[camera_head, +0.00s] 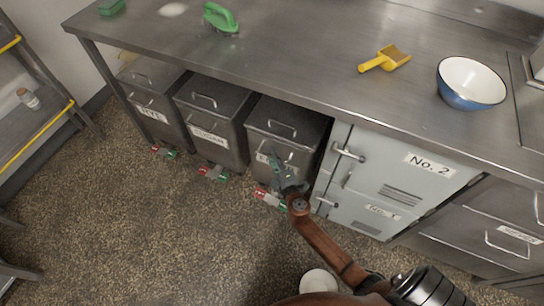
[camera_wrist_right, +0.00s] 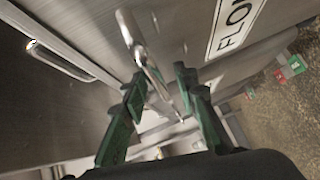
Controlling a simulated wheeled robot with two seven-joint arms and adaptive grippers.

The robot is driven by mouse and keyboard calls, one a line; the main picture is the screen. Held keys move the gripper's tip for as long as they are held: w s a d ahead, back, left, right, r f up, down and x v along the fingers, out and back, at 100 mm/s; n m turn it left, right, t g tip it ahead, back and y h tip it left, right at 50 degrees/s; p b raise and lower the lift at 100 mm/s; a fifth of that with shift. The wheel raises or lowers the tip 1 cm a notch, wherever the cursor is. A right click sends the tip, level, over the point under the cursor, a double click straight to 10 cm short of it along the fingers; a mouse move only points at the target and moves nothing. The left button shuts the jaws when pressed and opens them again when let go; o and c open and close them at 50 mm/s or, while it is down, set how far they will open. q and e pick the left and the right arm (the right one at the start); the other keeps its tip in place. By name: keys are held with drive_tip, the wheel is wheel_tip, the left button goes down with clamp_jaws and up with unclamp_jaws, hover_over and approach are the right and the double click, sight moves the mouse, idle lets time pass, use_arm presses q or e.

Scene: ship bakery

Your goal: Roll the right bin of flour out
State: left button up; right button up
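The right bin of flour (camera_head: 256,142) is a grey metal bin under the steel counter, the rightmost of three bins. Its label is partly covered by my gripper in the head view; in the wrist view the label (camera_wrist_right: 236,22) shows "FLO". A handle (camera_head: 283,125) is on its upper part. My right gripper (camera_head: 279,172) is low at the bin's front, by the label. In the wrist view its green fingers (camera_wrist_right: 160,98) are apart, with a metal bar (camera_wrist_right: 146,62) ahead of and between them; I cannot tell whether they touch it. My left gripper is out of view.
The sugar bin (camera_head: 232,109) stands left of it, the rye bin (camera_head: 170,102) farther left. Red and green tabs (camera_head: 268,198) show at the bin's foot. A pale locker (camera_head: 375,177) stands close on the right. The speckled floor in front is mostly clear, with a white round object (camera_head: 318,281).

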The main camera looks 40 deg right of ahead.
clamp_jaws()
idle(0.7)
